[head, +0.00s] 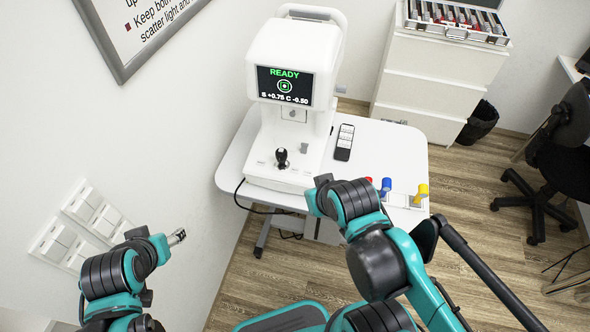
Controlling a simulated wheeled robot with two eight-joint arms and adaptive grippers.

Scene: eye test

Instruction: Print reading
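The white eye-test machine (263,60) stands upright on a white table (393,150). Its screen (285,86) reads READY in green above a ring target, with "S +0.75 C -0.50" below. A black joystick (282,158) stands on its base, with a small grey part (304,148) to the right. No printed slip is visible. My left gripper (178,237) is at the lower left, well short of the table and touching nothing; its opening is too small to judge. My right wrist (318,193) is over the table's front edge, close to the machine's base; its fingers are largely hidden.
A dark remote (344,142) lies right of the machine. Red, blue (386,185) and yellow (421,191) topped items stand at the table's right front, partly behind my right arm. A drawer cabinet (440,70) with a lens case (458,22), a bin (478,122) and a chair (560,150) are beyond.

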